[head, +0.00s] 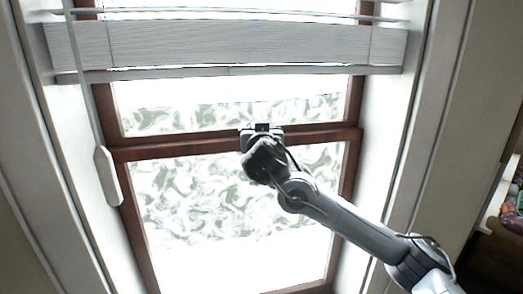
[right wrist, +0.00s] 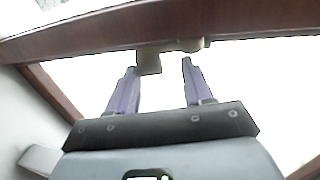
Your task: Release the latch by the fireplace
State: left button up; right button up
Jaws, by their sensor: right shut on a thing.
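The window latch (right wrist: 150,62) is a small brownish-tan piece on the underside of the dark red-brown crossbar in the right wrist view. Its tan arm runs to the right along the bar. My right gripper (right wrist: 158,64) is at the latch, with its two purple fingers on either side of the hanging part, shut on it. In the head view my right gripper (head: 262,129) is at the crossbar (head: 190,147), right of its middle. The hand hides most of the latch there. My left gripper is in neither view.
A raised grey-white blind (head: 240,45) hangs across the upper window, with a wand (head: 107,175) on the left. White jambs stand close on both sides. Colourful items (head: 513,205) sit on a shelf at the far right.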

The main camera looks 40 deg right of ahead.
pick_arm(q)
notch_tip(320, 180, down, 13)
jog(key=b, duration=1.1)
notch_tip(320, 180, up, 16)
jog(key=p, duration=1.6)
pick_arm(e)
jog(key=a+m+g+h, duration=0.1)
jog(key=m+g+h, duration=0.1)
jog(key=m+g, duration=0.2)
jog(key=a+m+g+h, duration=0.2)
jog(key=m+g, duration=0.2)
jog(key=g, duration=0.4)
jog(key=w+a+m+g+h, duration=0.1)
jog(key=m+g+h, duration=0.2)
jog(key=m+g, duration=0.1)
jog(key=shift+w+a+m+g, duration=0.1)
jog(key=shift+a+m+g, duration=0.25)
jog(key=shift+g, duration=0.55)
jog(key=shift+d+f, duration=0.1)
jog(key=o, duration=1.1)
jog(key=shift+c, duration=0.2)
